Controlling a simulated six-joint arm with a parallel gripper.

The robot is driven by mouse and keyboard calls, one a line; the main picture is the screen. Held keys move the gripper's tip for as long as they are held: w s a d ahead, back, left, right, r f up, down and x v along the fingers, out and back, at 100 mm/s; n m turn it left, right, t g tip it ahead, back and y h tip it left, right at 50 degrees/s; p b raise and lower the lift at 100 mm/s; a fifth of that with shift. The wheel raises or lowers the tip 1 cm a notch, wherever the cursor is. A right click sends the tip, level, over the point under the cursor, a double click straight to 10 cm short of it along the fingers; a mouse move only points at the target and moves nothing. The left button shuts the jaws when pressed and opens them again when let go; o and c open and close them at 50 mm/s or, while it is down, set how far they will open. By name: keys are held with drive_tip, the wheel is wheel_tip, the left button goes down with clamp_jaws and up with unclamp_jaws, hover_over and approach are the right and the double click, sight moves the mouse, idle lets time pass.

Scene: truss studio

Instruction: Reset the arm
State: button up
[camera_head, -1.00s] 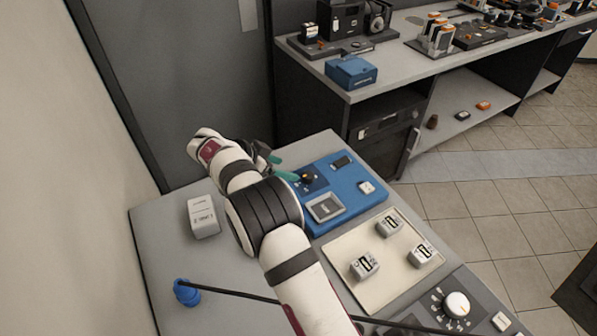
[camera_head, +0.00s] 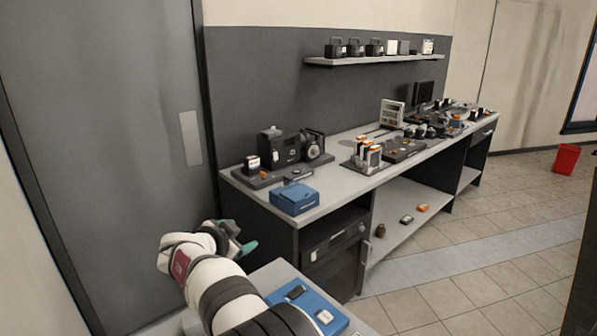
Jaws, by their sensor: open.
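My arm rises from the bottom edge, white with dark bands and a dark red patch. My gripper (camera_head: 243,247) is at its far end and shows as teal fingertips pointing right, partly hidden behind the wrist. It is open, and I see nothing between the fingers.
A long grey bench (camera_head: 336,182) runs along the back wall with a blue box (camera_head: 293,198) at its near end and several devices on top. A shelf (camera_head: 375,60) hangs above. A red bin (camera_head: 566,158) stands on the tiled floor at the right. A dark door is at the left.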

drive_tip(key=s+d+r+n+y, duration=0.45)
drive_tip(key=r+y, duration=0.25)
drive_tip(key=r, duration=0.2)
drive_tip(key=s+d+f+g+h, duration=0.1)
drive_tip(key=s+d+f+g, duration=0.3)
drive_tip(key=s, duration=0.9)
drive_tip(key=s+d+f+m+g+h, duration=0.1)
drive_tip(key=s+d+f+g, duration=0.3)
drive_tip(key=s, duration=0.9)
drive_tip(key=s+d+f+g+h, duration=0.1)
drive_tip(key=s+d+f+g, duration=0.3)
drive_tip(key=s+d+f, duration=0.3)
drive_tip(key=s+d, duration=0.3)
drive_tip(key=s, duration=0.3)
drive_tip(key=shift+d+m, duration=0.3)
drive_tip(key=shift+m, duration=0.05)
drive_tip(key=shift+w, duration=0.1)
drive_tip(key=shift+c, duration=0.2)
